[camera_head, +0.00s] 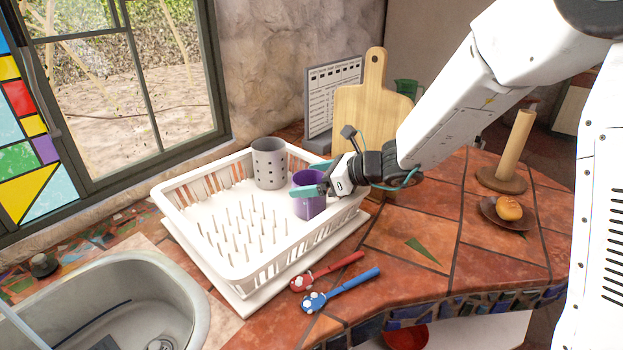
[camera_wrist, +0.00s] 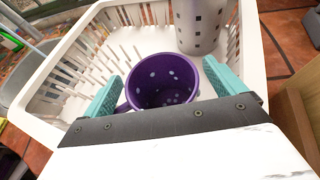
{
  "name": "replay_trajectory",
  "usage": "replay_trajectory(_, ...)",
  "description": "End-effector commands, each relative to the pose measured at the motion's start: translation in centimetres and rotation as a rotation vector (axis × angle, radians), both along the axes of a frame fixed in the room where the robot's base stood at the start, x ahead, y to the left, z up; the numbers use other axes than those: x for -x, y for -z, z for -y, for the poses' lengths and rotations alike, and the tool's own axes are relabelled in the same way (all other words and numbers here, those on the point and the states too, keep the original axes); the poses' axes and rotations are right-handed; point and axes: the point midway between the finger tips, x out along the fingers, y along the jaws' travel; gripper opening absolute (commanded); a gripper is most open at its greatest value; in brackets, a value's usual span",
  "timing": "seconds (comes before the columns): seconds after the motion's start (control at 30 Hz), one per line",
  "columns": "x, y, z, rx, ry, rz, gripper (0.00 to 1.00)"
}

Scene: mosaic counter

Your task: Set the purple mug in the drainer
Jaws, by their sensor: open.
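The purple mug (camera_head: 308,205) stands upright inside the white drainer (camera_head: 245,276), at its right end near the grey utensil cup. In the wrist view the mug (camera_wrist: 163,82) shows its open top and pale dots, with its handle toward the left finger. My gripper (camera_head: 312,190) is at the mug, over the drainer's right side. In the wrist view its teal fingers (camera_wrist: 162,88) are spread on either side of the mug, with a gap visible on the right. The drainer's pegs and wall (camera_wrist: 262,60) also show there. The mug's base is hidden in the wrist view.
A grey perforated utensil cup (camera_head: 269,163) stands in the drainer behind the mug. A wooden cutting board (camera_head: 372,105) stands behind my gripper. Red and blue utensils (camera_head: 340,288) lie in front of the drainer. A sink (camera_head: 130,300) is at the lower left.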

Motion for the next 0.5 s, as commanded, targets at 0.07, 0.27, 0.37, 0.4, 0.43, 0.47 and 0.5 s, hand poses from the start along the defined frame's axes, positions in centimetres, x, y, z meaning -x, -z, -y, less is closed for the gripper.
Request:
replay_trajectory(0.07, 0.0, -0.3, 0.0, 0.000, 0.001, 0.002, 0.95)
replay_trajectory(0.27, 0.9, -1.5, 2.5, 0.000, 0.004, 0.003, 0.95)
replay_trajectory(0.37, 1.7, -2.4, 4.4, 0.000, 0.005, 0.003, 0.95)
replay_trajectory(0.4, 2.0, -2.7, 5.2, 0.000, 0.005, 0.004, 0.95)
replay_trajectory(0.43, 2.3, -3.0, 5.7, -0.001, 0.004, 0.003, 0.95)
replay_trajectory(0.47, 2.5, -3.2, 6.3, 0.000, 0.005, 0.003, 0.95)
replay_trajectory(0.5, 2.8, -3.5, 7.0, 0.000, 0.006, 0.003, 0.95)
